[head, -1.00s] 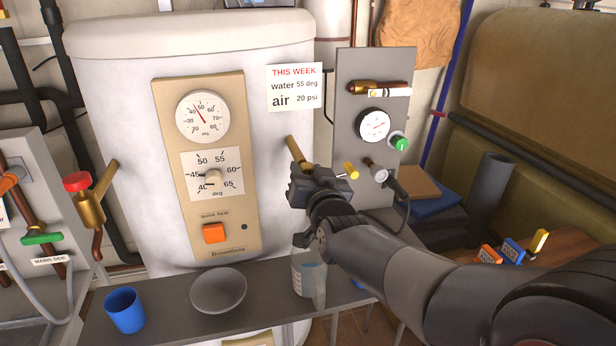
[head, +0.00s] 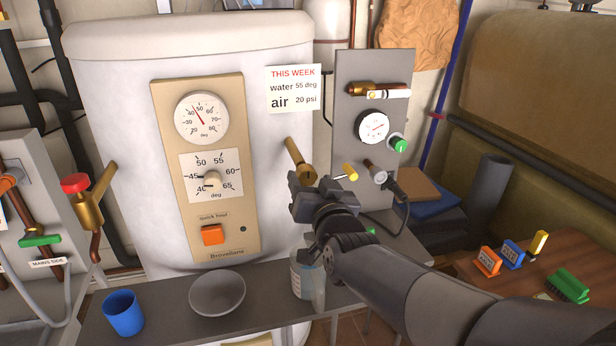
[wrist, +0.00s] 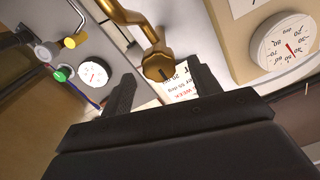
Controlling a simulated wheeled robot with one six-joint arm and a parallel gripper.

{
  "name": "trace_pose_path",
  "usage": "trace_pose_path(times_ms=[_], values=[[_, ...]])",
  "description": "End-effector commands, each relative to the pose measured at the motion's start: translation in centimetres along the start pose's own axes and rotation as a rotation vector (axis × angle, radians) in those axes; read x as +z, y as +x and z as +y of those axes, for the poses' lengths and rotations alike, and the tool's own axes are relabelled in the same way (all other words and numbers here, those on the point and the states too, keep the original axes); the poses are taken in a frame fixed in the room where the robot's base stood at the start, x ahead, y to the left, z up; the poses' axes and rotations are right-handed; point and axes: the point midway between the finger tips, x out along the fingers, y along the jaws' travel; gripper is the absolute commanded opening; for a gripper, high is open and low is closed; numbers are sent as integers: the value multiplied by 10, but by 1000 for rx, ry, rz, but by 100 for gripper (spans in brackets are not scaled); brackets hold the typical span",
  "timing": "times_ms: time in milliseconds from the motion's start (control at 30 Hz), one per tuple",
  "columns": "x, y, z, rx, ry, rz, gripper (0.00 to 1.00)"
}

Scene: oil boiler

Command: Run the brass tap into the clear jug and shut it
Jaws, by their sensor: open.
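The brass tap (head: 297,157) sticks out from the right side of the white boiler and ends in a round knob. In the wrist view the knob (wrist: 158,66) faces me, with a dark mark on it, just ahead of the gap between my fingers. My gripper (wrist: 162,92) is open and empty. In the head view my gripper (head: 303,190) is just below the tap. The clear jug (head: 303,276), with a pale label, stands on the grey shelf below my gripper. My arm partly hides the jug.
A blue cup (head: 124,313) and a grey bowl (head: 217,293) stand on the shelf (head: 165,310). A second brass tap with a red knob (head: 76,183) is at left.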

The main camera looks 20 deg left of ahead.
Motion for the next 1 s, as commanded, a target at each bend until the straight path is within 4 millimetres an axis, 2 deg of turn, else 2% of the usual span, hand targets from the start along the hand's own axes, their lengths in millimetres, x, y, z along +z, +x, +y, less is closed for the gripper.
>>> trace_pose_path(times_ms=[33, 200, 400, 633, 1000], values=[[0, -11, 0, -1, 0, 2, 59], [0, -40, 0, -1, -1, 2, 59], [0, -62, 0, -1, -1, 1, 59], [0, -71, 0, 0, -1, 1, 59], [0, -68, 0, 0, -1, 0, 59]])
